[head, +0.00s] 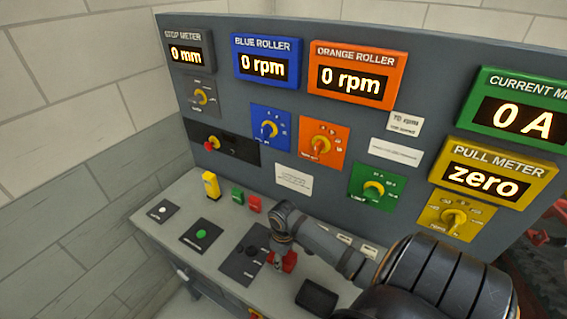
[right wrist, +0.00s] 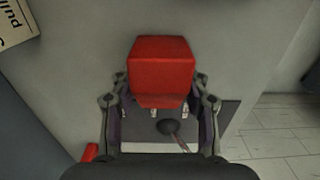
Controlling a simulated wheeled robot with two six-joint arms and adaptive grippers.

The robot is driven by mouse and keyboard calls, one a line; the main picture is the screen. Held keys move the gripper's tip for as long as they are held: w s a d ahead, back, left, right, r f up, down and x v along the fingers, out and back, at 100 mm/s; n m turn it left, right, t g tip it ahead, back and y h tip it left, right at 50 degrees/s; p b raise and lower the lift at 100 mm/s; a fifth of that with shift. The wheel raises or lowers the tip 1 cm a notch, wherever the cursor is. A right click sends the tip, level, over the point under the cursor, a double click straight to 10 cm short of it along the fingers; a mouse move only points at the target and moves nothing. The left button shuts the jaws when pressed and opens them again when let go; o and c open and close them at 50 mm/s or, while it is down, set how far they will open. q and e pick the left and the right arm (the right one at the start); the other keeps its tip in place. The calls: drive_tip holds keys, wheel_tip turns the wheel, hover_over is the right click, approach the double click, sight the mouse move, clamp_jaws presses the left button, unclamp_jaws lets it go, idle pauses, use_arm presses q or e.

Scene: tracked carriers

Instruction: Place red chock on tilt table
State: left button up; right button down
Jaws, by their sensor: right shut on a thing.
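My right gripper (head: 284,255) is shut on a red block, the red chock (head: 289,263), above the grey console top. In the right wrist view the red chock (right wrist: 160,68) sits between the two fingers and sticks out past them. The gripper points down, and the chock looks clear of the console, though the gap is hard to judge. I cannot make out a tilt table in either view. My left gripper is not in view.
The console top (head: 180,250) carries a yellow block (head: 211,185), a green block (head: 238,194), another red block (head: 255,203), a green button (head: 202,233) and a black-knobbed lever (right wrist: 167,126). The upright meter panel (head: 330,200) stands behind. Red machinery (head: 545,238) shows at far right.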

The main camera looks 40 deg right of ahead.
drive_tip(key=shift+w+r, duration=0.1)
drive_tip(key=shift+r, duration=0.35)
drive_tip(key=w+a+r+p, duration=0.1)
drive_tip(key=a+r+p, duration=0.4)
drive_tip(key=a+r, duration=0.6)
drive_tip(key=a, duration=0.3)
drive_tip(key=shift+w+r, duration=0.15)
drive_tip(key=shift+r, duration=0.25)
